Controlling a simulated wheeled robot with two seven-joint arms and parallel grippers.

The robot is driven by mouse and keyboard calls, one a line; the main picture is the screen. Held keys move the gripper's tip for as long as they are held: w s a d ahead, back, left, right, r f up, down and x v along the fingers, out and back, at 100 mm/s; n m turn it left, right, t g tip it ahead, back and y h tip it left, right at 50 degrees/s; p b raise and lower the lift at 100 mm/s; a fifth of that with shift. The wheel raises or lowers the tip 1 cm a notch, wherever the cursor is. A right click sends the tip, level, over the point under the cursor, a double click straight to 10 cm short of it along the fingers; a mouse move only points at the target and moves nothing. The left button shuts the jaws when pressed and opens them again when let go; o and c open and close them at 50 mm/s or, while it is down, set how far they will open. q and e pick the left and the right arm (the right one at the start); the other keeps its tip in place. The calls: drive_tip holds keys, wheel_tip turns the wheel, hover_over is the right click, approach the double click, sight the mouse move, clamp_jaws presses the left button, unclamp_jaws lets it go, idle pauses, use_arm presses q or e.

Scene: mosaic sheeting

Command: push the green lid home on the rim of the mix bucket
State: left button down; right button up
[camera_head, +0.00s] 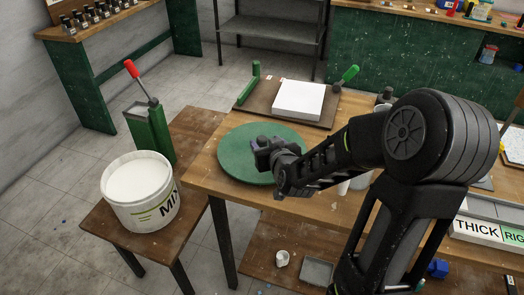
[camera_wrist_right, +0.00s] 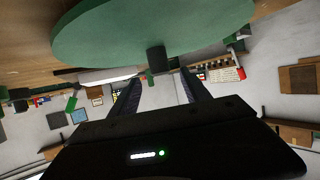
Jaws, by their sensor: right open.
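The green lid (camera_head: 235,160) is a round disc lying flat at the left part of the wooden work table, apart from the bucket. In the right wrist view the lid (camera_wrist_right: 150,28) fills the top, with its short dark knob (camera_wrist_right: 156,60) pointing at my fingers. My right gripper (camera_head: 262,150) is over the lid, open, with its two fingers (camera_wrist_right: 160,88) spread to either side of the knob's line. Whether they touch the knob I cannot tell. The white mix bucket (camera_head: 155,212) stands upright on a low bench, its top uncovered and pale inside. My left gripper is not in view.
A green holder (camera_head: 150,135) with a red-handled tool stands behind the bucket on the low bench (camera_head: 125,240). A board with a white block (camera_head: 298,100) lies at the table's back. A labelled rack (camera_head: 490,230) is at right. Floor shows between benches.

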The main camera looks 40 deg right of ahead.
sight(263, 141)
drive_tip(key=p+x, duration=0.1)
drive_tip(key=x, duration=0.4)
drive_tip(key=shift+s+a+f, duration=0.1)
drive_tip(key=shift+f, duration=0.05)
drive_tip(key=shift+c, duration=0.2)
clamp_jaws()
idle(0.7)
